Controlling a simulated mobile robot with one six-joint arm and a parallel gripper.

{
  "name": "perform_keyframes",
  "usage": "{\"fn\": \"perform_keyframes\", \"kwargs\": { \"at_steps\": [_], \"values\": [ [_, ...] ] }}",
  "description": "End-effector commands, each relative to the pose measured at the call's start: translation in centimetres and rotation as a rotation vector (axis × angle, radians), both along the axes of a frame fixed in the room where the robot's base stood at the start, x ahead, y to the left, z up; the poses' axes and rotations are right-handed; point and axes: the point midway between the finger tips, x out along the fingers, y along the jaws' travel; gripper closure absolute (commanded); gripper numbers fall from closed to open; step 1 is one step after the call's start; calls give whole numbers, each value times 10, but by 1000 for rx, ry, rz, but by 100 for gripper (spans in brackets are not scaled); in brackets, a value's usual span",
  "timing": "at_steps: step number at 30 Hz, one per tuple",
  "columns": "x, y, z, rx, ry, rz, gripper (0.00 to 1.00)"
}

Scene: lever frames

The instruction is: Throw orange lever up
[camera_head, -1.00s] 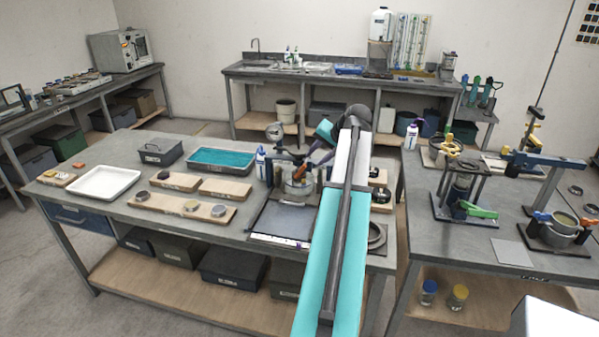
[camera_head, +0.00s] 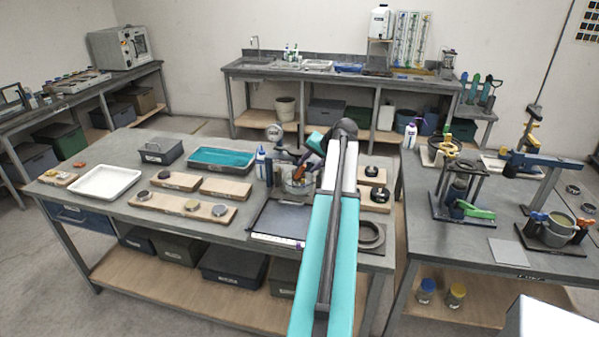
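My teal and white arm reaches over the table's front edge and bends down to the left near the fixture. My gripper (camera_head: 304,160) is at the fixture, right of the orange part. It is small and dark there; its fingers are unclear, and I cannot tell if it touches the lever.
A black tray (camera_head: 280,219) lies in front of the fixture, and a squeeze bottle (camera_head: 260,163) stands left of it. Wooden boards with dark knobs (camera_head: 372,171) are right of my arm. Another table (camera_head: 470,245) at the right holds more lever fixtures, one with orange parts (camera_head: 540,216).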

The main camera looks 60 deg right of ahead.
Motion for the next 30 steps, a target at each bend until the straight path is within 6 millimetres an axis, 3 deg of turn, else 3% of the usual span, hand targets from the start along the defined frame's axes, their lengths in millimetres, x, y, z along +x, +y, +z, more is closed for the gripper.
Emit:
{"fn": "perform_keyframes", "kwargs": {
  "at_steps": [18, 30],
  "values": [
    [40, -14, -50, 1, 0, 1, 69],
    [45, -16, -59, 1, 0, -1, 69]
  ]
}}
